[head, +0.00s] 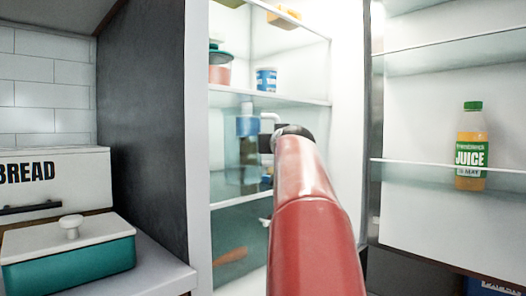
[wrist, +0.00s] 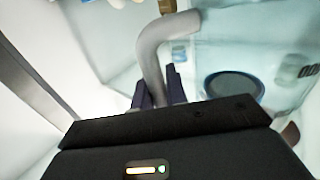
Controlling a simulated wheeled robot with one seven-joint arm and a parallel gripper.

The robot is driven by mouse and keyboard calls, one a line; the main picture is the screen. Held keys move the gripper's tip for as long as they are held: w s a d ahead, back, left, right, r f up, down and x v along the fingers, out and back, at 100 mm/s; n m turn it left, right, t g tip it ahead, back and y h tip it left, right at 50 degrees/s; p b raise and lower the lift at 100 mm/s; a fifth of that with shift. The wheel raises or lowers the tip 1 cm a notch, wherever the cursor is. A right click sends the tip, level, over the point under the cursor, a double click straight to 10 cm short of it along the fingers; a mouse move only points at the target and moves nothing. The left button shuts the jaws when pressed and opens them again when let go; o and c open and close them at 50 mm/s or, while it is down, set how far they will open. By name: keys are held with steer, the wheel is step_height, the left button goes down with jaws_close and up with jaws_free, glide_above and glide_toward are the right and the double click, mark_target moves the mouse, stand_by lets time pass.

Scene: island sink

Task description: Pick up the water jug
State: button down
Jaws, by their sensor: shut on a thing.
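The water jug (head: 248,126) is inside the open fridge in the head view, with a blue top part, a clear lower part and a pale handle on its right. My gripper (head: 268,142) is beside the jug at the handle, partly hidden by my red arm. In the wrist view the curved pale jug handle (wrist: 152,55) runs down between the two dark fingers of my gripper (wrist: 160,92), which is shut on it. The jug's lower body is hard to make out behind glass and glare.
Glass shelves (head: 275,97) surround the jug, with a blue-and-white can (head: 266,79) and a green-lidded container (head: 219,66) above. The fridge door on the right holds a juice bottle (head: 471,148). A teal lidded dish (head: 70,262) and bread box (head: 58,185) stand at left.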

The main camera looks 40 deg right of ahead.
steer(key=s+d+b, duration=0.3)
steer(key=s, duration=0.6)
steer(key=shift+s+d+r, duration=0.15)
steer(key=shift+s+d, duration=0.05)
steer(key=shift+s, duration=0.2)
